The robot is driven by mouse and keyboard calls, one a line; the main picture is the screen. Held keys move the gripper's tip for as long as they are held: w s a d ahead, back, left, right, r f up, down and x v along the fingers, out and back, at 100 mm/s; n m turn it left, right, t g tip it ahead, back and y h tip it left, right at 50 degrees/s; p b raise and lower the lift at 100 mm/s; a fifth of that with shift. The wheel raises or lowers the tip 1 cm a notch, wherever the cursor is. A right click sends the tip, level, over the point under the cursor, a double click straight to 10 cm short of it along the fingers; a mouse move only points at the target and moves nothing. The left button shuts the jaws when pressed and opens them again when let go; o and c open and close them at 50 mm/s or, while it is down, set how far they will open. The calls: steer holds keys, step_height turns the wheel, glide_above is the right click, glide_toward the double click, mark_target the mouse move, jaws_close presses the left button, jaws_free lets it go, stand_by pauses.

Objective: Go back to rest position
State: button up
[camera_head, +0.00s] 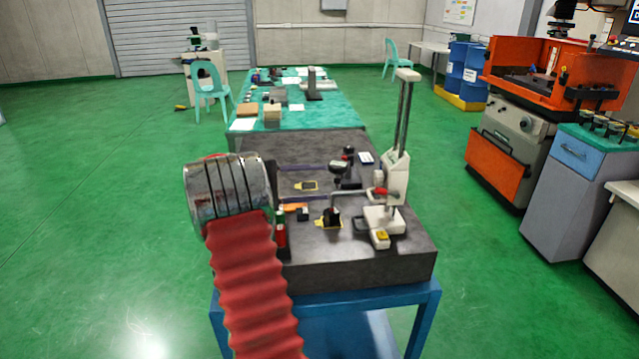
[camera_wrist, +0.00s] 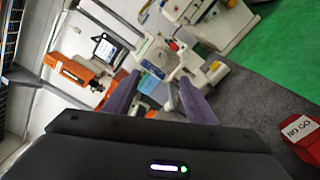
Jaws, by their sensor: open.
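My gripper (camera_wrist: 158,84) shows in the wrist view as two purple fingers standing well apart, with nothing held between them. In the head view my arm, a red bellows and a worn metal cylinder, reaches over the left side of the dark granite table (camera_head: 350,270). The fingers are hard to make out there. The wrist view is tilted and looks low across the dark surface toward the machines. Whether the fingers touch anything cannot be told.
A white measuring stand (camera_head: 396,180) with a tall column rises at the table's right. Small tools and a black piece on a yellow marking (camera_head: 331,219) lie near it. A red tag (camera_wrist: 301,136) is at the wrist view's right. Green floor (camera_head: 100,230) is clear at left.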

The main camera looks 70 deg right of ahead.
stand_by(0.5)
steer(key=a+n+t+y, duration=0.2)
steer(key=a+t, duration=0.5)
steer(key=a, duration=1.1)
steer(key=w+a+f+n+t+y, duration=0.1)
steer(key=a+t+y, duration=0.3)
steer(key=a, duration=1.5)
steer(key=w+a+f+n+t+y, duration=0.1)
steer(key=a+n+t+y, duration=0.2)
steer(key=a+t, duration=0.7)
steer(key=a, duration=0.9)
steer(key=shift+w+a+f, duration=0.15)
steer(key=shift+w+a, duration=0.05)
steer(key=shift+w, duration=0.05)
steer(key=shift+c, duration=0.5)
